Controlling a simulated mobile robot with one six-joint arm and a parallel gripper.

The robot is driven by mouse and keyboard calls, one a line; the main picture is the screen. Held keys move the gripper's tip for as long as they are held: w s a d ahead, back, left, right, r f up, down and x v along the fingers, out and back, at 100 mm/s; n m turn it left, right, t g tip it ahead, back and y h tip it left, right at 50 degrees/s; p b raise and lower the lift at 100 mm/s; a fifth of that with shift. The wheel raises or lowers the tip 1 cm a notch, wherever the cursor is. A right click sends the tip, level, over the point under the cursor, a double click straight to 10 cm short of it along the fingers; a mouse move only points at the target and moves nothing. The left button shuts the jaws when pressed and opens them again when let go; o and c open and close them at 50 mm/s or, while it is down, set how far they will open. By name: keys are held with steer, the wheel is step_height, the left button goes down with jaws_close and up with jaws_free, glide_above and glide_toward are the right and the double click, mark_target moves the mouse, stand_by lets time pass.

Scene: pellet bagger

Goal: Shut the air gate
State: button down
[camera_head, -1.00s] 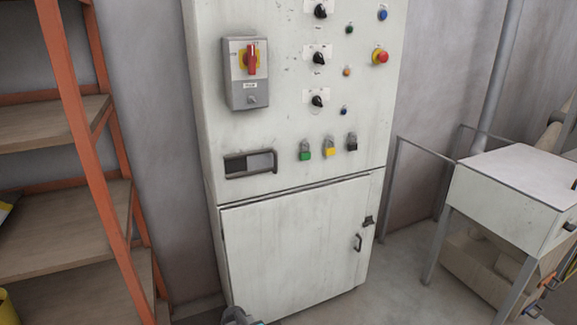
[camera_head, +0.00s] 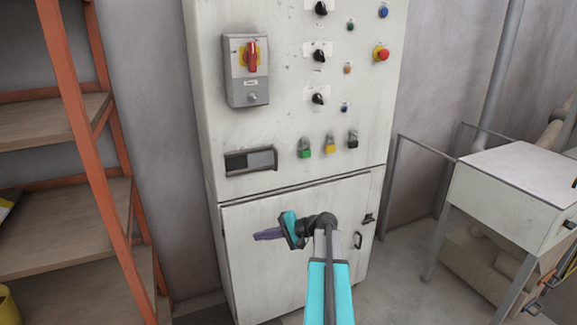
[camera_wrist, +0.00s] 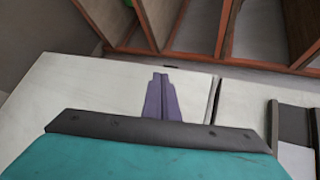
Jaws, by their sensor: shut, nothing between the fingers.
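A dark-framed slot (camera_head: 250,161) in the white cabinet front looks like the air gate. A lighter grey plate (camera_head: 261,159) fills its right part, and its left part is dark. It also shows at the right edge of the wrist view (camera_wrist: 293,124), cut off by the picture. My gripper (camera_head: 256,236) is below the slot, in front of the lower cabinet door, with its purple fingers pointing left. In the wrist view the fingers (camera_wrist: 161,78) are together with nothing between them. They are apart from the slot; I cannot tell whether they touch the door.
Above the slot are a red rotary switch (camera_head: 252,57) on a grey box and several knobs and buttons. Green (camera_head: 304,149), yellow and dark padlocks hang right of it. Orange-framed shelves (camera_head: 75,130) stand left and a white-topped table (camera_head: 520,178) stands right.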

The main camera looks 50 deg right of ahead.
steer(key=s+d+r+m+t+h, duration=0.1)
steer(key=s+d+r+t, duration=0.2)
steer(key=d+r, duration=0.7)
steer(key=s+d+r+m+t+h, duration=0.1)
steer(key=s+d+r+t, duration=0.2)
steer(key=s+d+r, duration=0.5)
step_height(320, 180, up, 6)
steer(key=shift+d+f+h, duration=0.1)
steer(key=shift+d+h, duration=0.2)
steer(key=shift+d, duration=0.6)
steer(key=a+p+x, duration=0.2)
steer(key=p+x, duration=0.1)
steer(key=x, duration=0.9)
steer(key=shift+a, duration=0.4)
steer(key=shift+w, duration=0.1)
steer(key=shift+a, duration=0.15)
